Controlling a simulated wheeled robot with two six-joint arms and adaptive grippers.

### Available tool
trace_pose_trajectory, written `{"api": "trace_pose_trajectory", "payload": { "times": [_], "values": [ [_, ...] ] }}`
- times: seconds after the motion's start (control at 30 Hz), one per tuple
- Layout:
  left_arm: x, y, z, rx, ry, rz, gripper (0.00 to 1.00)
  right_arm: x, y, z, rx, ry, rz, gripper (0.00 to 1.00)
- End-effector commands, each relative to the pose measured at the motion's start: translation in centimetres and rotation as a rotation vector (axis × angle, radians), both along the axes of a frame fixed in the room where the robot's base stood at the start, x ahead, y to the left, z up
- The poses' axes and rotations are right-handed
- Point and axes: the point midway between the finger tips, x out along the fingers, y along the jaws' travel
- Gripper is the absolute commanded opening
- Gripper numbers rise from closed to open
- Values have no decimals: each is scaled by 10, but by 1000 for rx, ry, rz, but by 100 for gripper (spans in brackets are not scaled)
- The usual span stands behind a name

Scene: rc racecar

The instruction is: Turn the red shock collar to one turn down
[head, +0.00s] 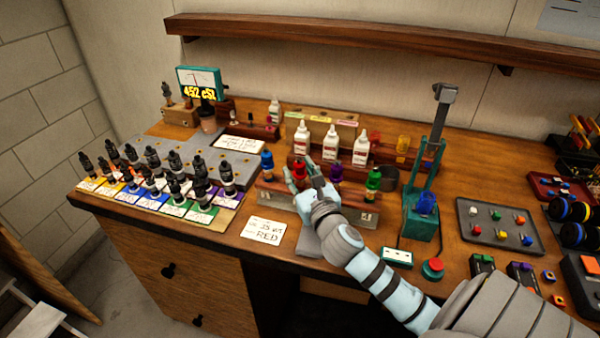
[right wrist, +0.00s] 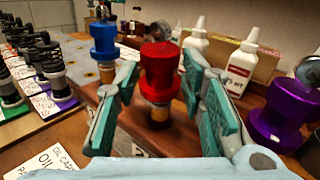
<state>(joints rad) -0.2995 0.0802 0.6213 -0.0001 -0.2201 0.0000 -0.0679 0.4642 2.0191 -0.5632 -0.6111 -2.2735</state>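The red shock collar (head: 299,168) sits upright on a peg in a wooden stand (head: 352,212), in a row with a blue one (head: 266,160), a purple one (head: 336,173) and a green one (head: 373,180). In the right wrist view the red collar (right wrist: 160,68) is a wide knob on a brass-coloured neck. My right gripper (head: 303,182) is open at the red collar, one teal finger on each side. In the right wrist view gaps show between the fingers and the collar. My left gripper is not in view.
White bottles (head: 330,146) stand behind the row. Several black shocks (head: 150,160) stand on coloured cards at left. A teal press (head: 422,205) and a grey parts tray (head: 500,245) are at right. A small display (head: 200,82) stands at the back.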

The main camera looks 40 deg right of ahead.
Motion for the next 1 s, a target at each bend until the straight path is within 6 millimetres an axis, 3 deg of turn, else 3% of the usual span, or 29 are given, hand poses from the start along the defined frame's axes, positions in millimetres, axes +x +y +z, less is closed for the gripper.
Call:
{"api": "trace_pose_trajectory", "payload": {
  "times": [0.03, 0.2, 1.0],
  "values": [
    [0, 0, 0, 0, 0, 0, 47, 0, 0, 0, 0, 0, 0, 23],
    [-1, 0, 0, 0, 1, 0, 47, 0, 0, 0, 0, 0, 0, 0],
    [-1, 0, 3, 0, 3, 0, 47, 0, -1, 0, 6, -9, -61, 0]
  ]
}}
